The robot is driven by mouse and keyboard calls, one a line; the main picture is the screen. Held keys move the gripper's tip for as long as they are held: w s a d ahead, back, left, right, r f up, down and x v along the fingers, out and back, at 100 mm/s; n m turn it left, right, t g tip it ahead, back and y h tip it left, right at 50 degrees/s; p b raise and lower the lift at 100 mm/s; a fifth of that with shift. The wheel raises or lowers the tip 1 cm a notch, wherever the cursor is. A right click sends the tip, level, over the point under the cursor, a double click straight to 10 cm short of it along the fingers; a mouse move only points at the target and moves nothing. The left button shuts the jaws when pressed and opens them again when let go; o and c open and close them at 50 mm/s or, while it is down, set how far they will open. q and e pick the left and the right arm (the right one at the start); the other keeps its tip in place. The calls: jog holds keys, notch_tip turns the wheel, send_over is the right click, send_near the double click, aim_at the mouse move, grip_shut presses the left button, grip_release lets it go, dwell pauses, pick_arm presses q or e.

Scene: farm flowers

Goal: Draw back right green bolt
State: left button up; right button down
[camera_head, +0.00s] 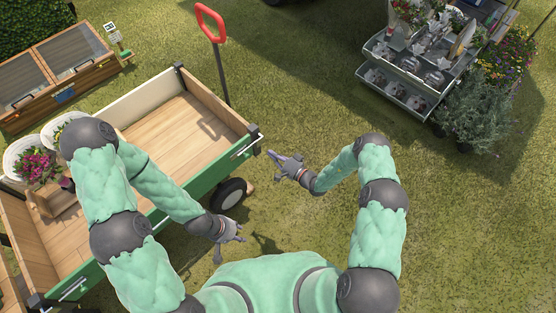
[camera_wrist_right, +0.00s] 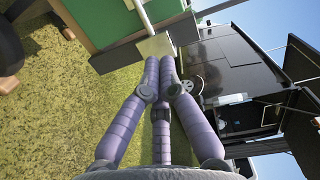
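The right bolt (camera_head: 246,145) is a light metal rod with a handle on the green side rail of the wagon (camera_head: 195,193), near its right corner. In the right wrist view a pale rod (camera_wrist_right: 143,12) runs down to a cream plate (camera_wrist_right: 155,46) beside green panels. My right gripper (camera_head: 284,158) is just right of that corner, fingers pointing at it. Its purple fingers (camera_wrist_right: 164,62) look spread in the head view; their tips overlap the plate's lower edge, and contact cannot be told. My left gripper (camera_head: 232,240) hangs open and empty over the grass.
A second bolt (camera_head: 73,289) is on the rail's left end. A black wheel (camera_head: 229,195) is below the rail near both hands. White flower baskets (camera_head: 22,158) stand in the wagon's left part. A red handle (camera_head: 211,22) rises behind. Grass to the right is free up to a flower cart (camera_head: 400,98).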

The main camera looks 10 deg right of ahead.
aim_at(246, 156)
jog(key=w+a+b, duration=0.1)
jog(key=a+b, duration=0.1)
jog(key=a, duration=0.4)
jog(key=shift+w+a+f, duration=0.3)
jog(key=shift+w+f, duration=0.1)
jog(key=s+a, duration=0.1)
jog(key=s+a+p, duration=0.1)
jog(key=a, duration=0.1)
jog(key=shift+r, duration=0.1)
jog(key=shift+s+a, duration=0.15)
jog(key=shift+s, duration=0.05)
